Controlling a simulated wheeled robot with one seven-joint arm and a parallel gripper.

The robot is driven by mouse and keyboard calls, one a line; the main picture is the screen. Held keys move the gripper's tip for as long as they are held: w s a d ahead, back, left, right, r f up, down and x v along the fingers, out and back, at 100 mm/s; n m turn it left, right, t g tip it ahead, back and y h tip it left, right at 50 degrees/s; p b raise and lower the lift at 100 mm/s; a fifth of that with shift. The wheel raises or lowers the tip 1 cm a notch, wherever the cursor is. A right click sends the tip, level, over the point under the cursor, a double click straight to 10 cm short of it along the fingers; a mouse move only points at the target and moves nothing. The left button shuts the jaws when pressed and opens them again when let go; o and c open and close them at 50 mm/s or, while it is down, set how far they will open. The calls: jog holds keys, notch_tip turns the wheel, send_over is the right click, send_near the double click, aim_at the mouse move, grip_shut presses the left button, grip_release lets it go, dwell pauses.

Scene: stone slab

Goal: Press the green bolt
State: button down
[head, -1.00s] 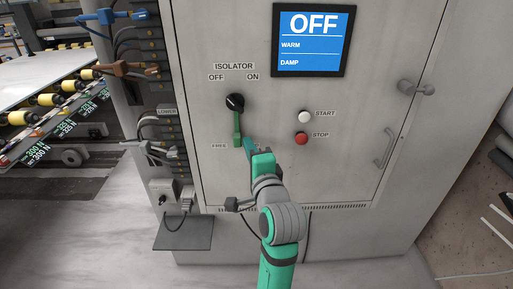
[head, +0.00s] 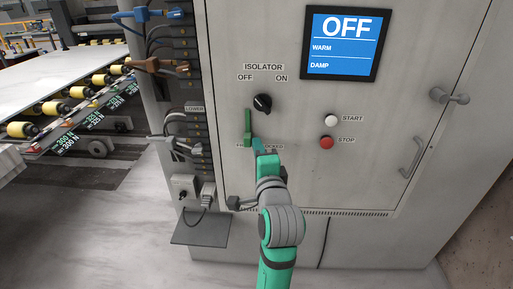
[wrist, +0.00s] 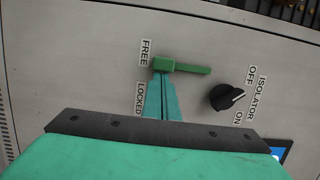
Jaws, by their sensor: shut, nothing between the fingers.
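The green bolt (head: 247,127) is a slim upright bar on the grey cabinet door, below and left of the black isolator knob (head: 262,103). It stands by the FREE label. In the wrist view the bolt (wrist: 185,68) lies sideways, with its thicker end by the FREE label. My gripper (head: 258,146) is shut and empty, just below and right of the bolt's lower end. In the wrist view the closed fingertips (wrist: 163,76) meet the bolt's thicker end on its LOCKED side. Whether they touch it I cannot tell for sure.
A white START button (head: 331,120) and a red STOP button (head: 326,142) are to the right. A screen (head: 341,42) above reads OFF, WARM, DAMP. Cables and connectors (head: 160,66) line the cabinet's left side. A door handle (head: 411,157) sticks out at right.

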jog(key=shift+a, duration=0.2)
jog(key=s+d, duration=0.6)
jog(key=s, duration=0.4)
jog(key=shift+s, duration=0.15)
dwell(0.3)
